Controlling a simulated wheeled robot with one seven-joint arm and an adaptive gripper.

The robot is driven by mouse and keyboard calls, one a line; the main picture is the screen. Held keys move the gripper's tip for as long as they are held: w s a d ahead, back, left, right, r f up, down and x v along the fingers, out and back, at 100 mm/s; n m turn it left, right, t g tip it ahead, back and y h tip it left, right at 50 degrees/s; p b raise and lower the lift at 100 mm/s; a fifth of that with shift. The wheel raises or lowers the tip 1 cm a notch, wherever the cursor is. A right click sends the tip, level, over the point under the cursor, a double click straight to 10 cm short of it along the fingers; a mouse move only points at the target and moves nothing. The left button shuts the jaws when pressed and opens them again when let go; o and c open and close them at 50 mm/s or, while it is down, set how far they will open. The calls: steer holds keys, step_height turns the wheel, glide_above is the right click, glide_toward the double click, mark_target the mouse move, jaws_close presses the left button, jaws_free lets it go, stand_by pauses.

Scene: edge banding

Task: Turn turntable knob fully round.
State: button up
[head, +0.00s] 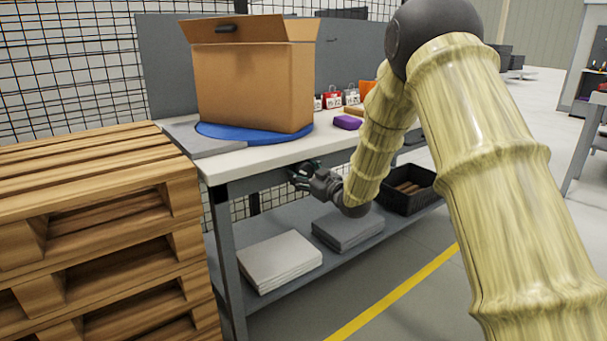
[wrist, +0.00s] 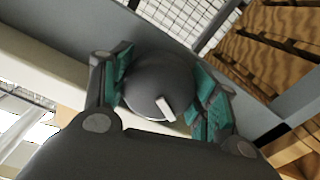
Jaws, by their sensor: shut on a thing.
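The turntable (head: 213,132) is a blue disc on the white workbench top, with an open brown cardboard box (head: 255,88) standing on it. The turntable knob (wrist: 150,80) is a dark grey round knob with a light pointer mark, under the bench top's front edge. My gripper (head: 300,176) reaches to the front of the bench below the top. In the wrist view my gripper (wrist: 165,95) is shut on the knob, its teal-padded fingers on either side of it. In the head view the knob is mostly hidden by my gripper.
Stacked wooden pallets (head: 95,220) stand close at the left. The lower shelf (head: 300,238) holds grey stacks and a black crate (head: 408,202). A purple item (head: 347,122) and small bags lie on the bench right of the box. Open floor lies in front.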

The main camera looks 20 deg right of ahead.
steer(key=o, duration=1)
steer(key=shift+o, duration=0.2)
steer(key=v, duration=1.2)
steer(key=shift+d, duration=0.1)
